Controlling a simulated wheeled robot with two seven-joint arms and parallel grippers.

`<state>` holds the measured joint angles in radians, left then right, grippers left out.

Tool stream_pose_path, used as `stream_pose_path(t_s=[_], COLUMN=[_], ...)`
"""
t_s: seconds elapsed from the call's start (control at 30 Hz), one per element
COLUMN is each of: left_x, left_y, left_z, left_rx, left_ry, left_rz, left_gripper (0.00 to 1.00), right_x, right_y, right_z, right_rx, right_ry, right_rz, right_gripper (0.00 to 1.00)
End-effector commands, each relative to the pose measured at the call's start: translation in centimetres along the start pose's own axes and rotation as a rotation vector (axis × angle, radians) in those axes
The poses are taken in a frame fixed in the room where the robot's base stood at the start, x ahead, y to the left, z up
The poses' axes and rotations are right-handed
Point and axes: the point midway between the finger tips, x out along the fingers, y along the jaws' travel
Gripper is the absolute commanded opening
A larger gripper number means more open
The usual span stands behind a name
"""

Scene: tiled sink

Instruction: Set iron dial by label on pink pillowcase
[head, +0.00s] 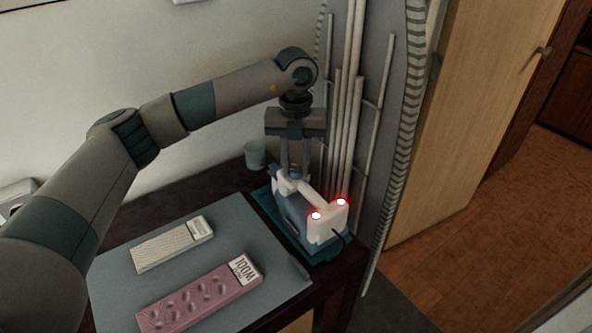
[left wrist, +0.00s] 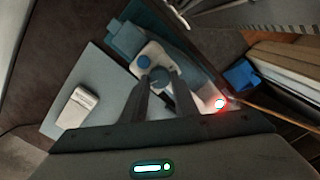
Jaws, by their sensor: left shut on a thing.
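The iron (head: 292,212), white and blue-grey, rests on a teal stand (head: 262,197) at the right end of the table. Two red-glowing lights show on its white heel. My left gripper (head: 293,176) points down over the iron. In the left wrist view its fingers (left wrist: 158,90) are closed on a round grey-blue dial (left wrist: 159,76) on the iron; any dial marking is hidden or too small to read. The folded pink pillowcase (head: 188,300) lies at the front, with a white label (head: 244,270) that appears to read WOOL upside down. My right gripper is not in view.
A grey-blue mat (head: 140,285) lies under the pillowcase and a folded white cloth (head: 172,245). A cup (head: 255,155) stands behind the stand. Upright pale poles (head: 350,110) rise close to the right of my gripper. The table's right edge is just past the stand.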

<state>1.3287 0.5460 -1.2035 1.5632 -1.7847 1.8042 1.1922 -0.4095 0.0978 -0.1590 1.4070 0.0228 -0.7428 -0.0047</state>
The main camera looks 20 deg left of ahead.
Motion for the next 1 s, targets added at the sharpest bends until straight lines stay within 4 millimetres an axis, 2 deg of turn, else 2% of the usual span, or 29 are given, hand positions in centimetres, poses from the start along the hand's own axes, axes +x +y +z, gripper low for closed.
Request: stream_pose_path(t_s=[0.07, 0.3, 0.77, 0.8, 0.83, 1.0], left_x=[0.1, 0.0, -0.1, -0.1, -0.1, -0.1], left_y=[0.0, 0.0, 0.1, 0.1, 0.1, 0.1], left_z=[0.1, 0.1, 0.1, 0.1, 0.1, 0.1], left_rx=[0.042, 0.121, 0.136, 0.136, 0.136, 0.136], left_ry=[-0.003, -0.002, -0.002, -0.002, -0.002, -0.001], left_rz=[-0.001, -0.001, -0.001, -0.001, -0.001, -0.001], left_gripper=[0.04, 0.04, 0.04, 0.36, 0.43, 0.45], right_x=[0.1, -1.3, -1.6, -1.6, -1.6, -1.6], right_y=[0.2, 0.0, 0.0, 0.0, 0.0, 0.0], right_z=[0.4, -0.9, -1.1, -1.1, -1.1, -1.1], right_rx=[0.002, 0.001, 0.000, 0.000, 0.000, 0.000], right_ry=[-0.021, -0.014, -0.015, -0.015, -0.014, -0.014], right_rz=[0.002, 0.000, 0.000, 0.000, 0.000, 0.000], right_gripper=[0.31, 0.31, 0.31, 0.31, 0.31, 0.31])
